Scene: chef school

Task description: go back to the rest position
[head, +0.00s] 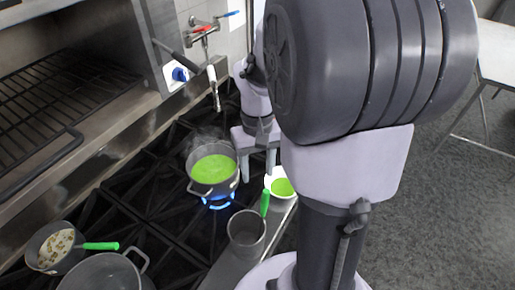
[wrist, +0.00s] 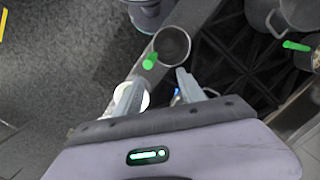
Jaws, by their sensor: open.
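My gripper (head: 260,160) is open and points down near the front edge of the stove. In the head view it is just right of a pot of green soup (head: 213,168) and above a white bowl with green contents (head: 281,187). In the wrist view my gripper (wrist: 157,82) shows two spread fingers with nothing between them. The bowl (wrist: 144,100) is partly hidden behind the left finger there. My arm covers much of the head view.
A grey saucepan with a green handle (head: 246,232) stands on the steel ledge. A pan with food pieces (head: 52,247) and a large pot (head: 100,272) sit on the black stove. A blue flame burns under the soup pot. Open grey floor (head: 440,220) lies at right.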

